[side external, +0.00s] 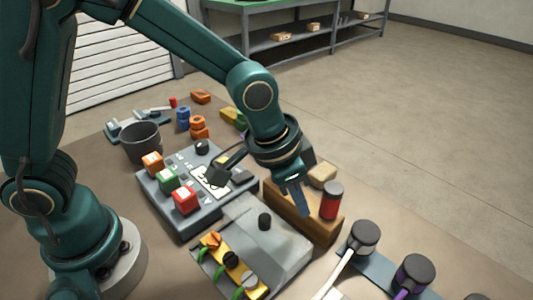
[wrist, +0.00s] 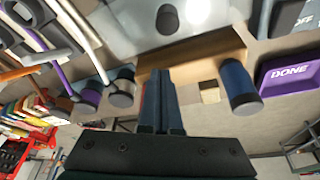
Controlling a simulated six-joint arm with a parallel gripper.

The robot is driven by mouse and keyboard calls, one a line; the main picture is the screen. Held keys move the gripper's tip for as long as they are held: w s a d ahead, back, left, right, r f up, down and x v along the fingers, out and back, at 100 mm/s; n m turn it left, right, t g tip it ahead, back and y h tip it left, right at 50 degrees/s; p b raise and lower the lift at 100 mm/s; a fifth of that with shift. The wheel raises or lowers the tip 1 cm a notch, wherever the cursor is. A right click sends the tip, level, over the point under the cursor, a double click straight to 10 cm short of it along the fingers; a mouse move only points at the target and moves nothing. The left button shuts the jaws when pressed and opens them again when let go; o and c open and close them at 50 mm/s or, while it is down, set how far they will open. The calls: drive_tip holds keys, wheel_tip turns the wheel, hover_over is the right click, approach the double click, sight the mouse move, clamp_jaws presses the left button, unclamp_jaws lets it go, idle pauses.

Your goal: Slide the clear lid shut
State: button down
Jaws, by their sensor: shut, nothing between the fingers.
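The clear lid (side external: 272,248) is a translucent grey panel with a black knob (side external: 264,221) standing on it. Beside it, on the lower left, a yellow strip (side external: 228,262) with orange, black and grey knobs and green wires lies uncovered. In the wrist view the lid (wrist: 215,12) and its knob (wrist: 168,18) are at the top. My gripper (side external: 303,212) is shut and empty, pointing down over the wooden block, to the right of the knob and apart from it. Its fingers (wrist: 163,75) also show in the wrist view.
A button panel (side external: 180,218) stands behind the lid. Capped handles (side external: 364,237) stand at the lower right. A purple DONE button (wrist: 290,75) is at the wrist view's right.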

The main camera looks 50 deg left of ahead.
sight(283, 222)
drive_tip(key=shift+s+a, duration=0.2)
drive_tip(key=shift+s, duration=0.2)
drive_tip(key=shift+s+a, duration=0.35)
drive_tip(key=shift+s, duration=0.35)
drive_tip(key=shift+s+a, duration=0.35)
drive_tip(key=shift+s, duration=0.35)
drive_tip(key=s, duration=0.7)
drive_tip(key=shift+s, duration=0.55)
drive_tip(key=shift+w, duration=0.1)
